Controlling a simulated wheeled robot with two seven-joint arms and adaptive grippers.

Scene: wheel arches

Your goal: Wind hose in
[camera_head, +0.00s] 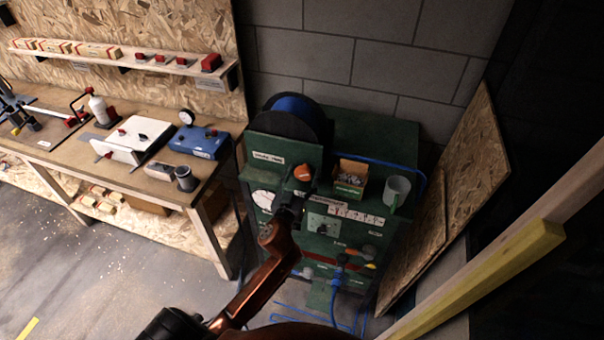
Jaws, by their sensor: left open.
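A hose reel (297,118) with dark round sides and blue hose (294,106) wound on it sits on top of the green cabinet (374,127). An orange knob (303,172) is on the front panel below the reel. My left gripper (297,190) is open in front of the panel, just below the orange knob. I cannot tell whether it touches the knob. My right gripper is not in view.
A box of small parts (351,178) and a grey-green mug (396,192) stand on the cabinet. A workbench (150,185) with tools is at left. A chipboard sheet (462,185) leans at right, and a yellow-edged beam (480,283) crosses the lower right.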

